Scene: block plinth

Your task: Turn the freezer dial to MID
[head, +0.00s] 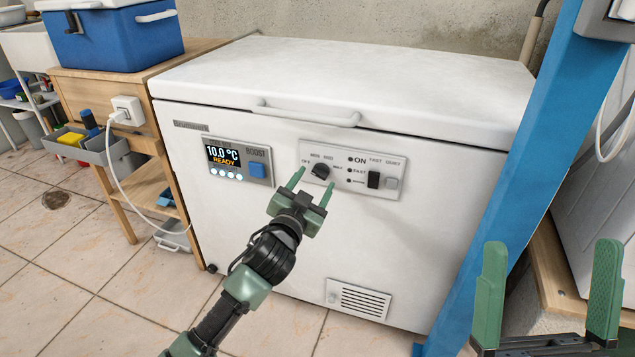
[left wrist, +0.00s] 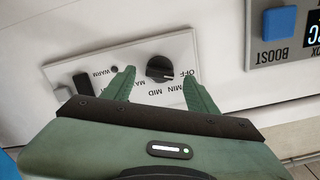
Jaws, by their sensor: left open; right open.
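The white chest freezer (head: 400,245) stands against the wall with its lid shut. Its black freezer dial (head: 320,171) is on the grey control panel on the front. In the left wrist view the dial (left wrist: 160,68) appears upside down, with OFF, MIN, MID and MAX printed around it. My right gripper (head: 551,244) is open and empty at the lower right.
A temperature display (head: 224,159) reading 10.0 °C READY and a blue BOOST button (head: 257,170) sit left of the dial. Dark and grey switches (head: 374,180) sit right of it. A blue post (head: 515,170) rises on the right. A wooden table (head: 135,75) with a blue cooler (head: 115,40) stands left.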

